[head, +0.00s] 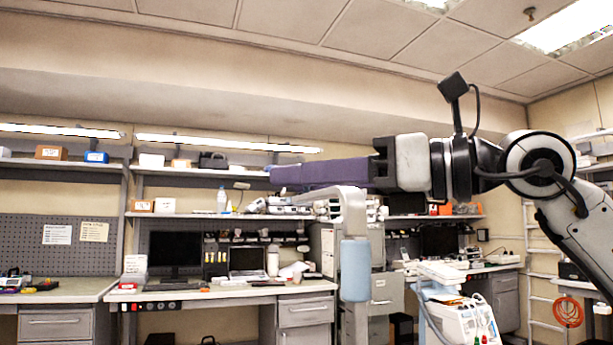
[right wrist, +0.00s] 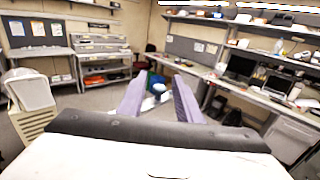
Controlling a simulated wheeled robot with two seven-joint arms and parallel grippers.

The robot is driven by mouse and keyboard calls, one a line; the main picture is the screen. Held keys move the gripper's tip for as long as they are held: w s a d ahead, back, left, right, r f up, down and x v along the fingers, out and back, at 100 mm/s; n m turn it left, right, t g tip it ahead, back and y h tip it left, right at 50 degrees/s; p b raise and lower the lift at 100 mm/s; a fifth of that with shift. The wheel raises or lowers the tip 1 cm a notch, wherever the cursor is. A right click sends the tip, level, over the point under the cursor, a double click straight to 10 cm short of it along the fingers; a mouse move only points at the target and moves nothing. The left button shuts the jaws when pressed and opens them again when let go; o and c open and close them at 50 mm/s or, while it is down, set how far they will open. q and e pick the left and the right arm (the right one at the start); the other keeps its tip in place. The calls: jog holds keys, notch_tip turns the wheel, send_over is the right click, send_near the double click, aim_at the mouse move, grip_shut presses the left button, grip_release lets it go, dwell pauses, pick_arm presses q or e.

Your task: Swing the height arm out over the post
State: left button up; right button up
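A pale grey arm (head: 343,201) with a rounded elbow reaches to the left at the top of a light blue upright cylinder (head: 355,270) in the head view; it looks like the height arm and its post, though I cannot be sure. My right gripper (head: 275,177) reaches in from the right, its purple fingers above and in front of the grey arm. In the right wrist view its fingers are apart with nothing between them. Beyond the fingertips a small blue-topped piece with pale parts (right wrist: 158,88) shows, partly hidden. My left gripper is not in view.
A white medical device on a stand (head: 465,318) is at the lower right. Workbenches (head: 225,293) with monitors line the back wall, under shelves.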

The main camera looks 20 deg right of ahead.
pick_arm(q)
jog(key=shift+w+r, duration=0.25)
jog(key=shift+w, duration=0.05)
pick_arm(e)
grip_shut()
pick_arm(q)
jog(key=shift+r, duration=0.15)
